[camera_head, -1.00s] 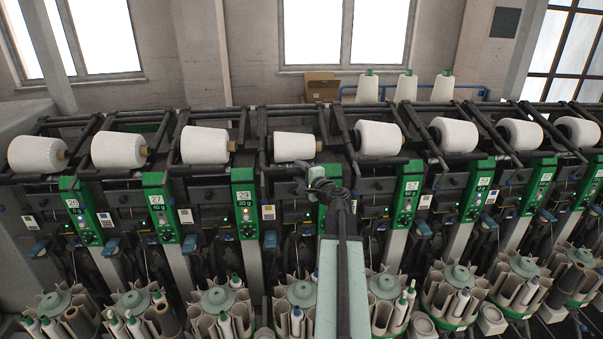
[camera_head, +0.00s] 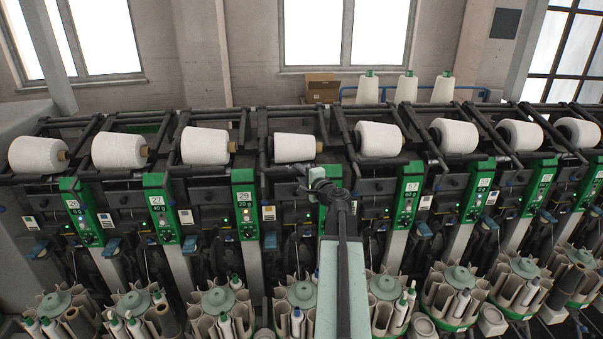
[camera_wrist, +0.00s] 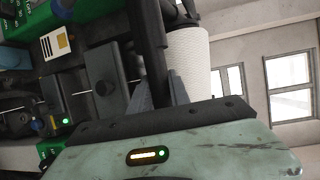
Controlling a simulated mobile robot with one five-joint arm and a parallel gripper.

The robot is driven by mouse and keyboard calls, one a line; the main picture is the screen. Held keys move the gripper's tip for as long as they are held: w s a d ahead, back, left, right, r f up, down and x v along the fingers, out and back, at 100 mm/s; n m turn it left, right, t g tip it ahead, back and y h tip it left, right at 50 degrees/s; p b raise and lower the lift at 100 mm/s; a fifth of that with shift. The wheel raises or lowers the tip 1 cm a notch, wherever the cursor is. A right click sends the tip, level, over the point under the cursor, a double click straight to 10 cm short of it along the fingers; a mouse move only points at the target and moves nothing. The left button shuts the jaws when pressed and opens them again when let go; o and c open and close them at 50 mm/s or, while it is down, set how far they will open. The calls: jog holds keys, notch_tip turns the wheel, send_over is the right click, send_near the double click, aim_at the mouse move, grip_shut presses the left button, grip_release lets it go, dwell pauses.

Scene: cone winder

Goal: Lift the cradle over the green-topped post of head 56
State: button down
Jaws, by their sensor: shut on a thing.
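The white cone (camera_head: 295,147) of the head in front of my arm lies on its side in a dark cradle. The cradle's dark bar (camera_wrist: 150,45) runs past the cone (camera_wrist: 190,60) in the wrist view. My gripper (camera_wrist: 165,88) is shut on this bar; its grey fingertips sit close to the cone. In the head view my gripper (camera_head: 308,182) is low in front of the cone's right end. A green post (camera_head: 333,171) shows partly behind my wrist; my arm hides its number, so I cannot read 56.
Neighbouring heads with green posts stand close on both sides, such as the left one (camera_head: 245,203) and the right one (camera_head: 407,194). Bobbin magazines (camera_head: 222,302) line the front below. Several cones stand on top at the back.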

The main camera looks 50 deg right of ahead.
dwell(0.8)
notch_tip(320, 180, up, 11)
jog(key=s+a+p, duration=0.1)
jog(key=p, duration=1)
jog(key=shift+s+a+r, duration=0.15)
jog(key=shift+s+r, duration=0.05)
jog(key=shift+s, duration=0.1)
jog(key=shift+f, duration=0.1)
jog(key=c, duration=1.2)
grip_release()
jog(key=shift+c, duration=0.2)
jog(key=shift+a, duration=0.1)
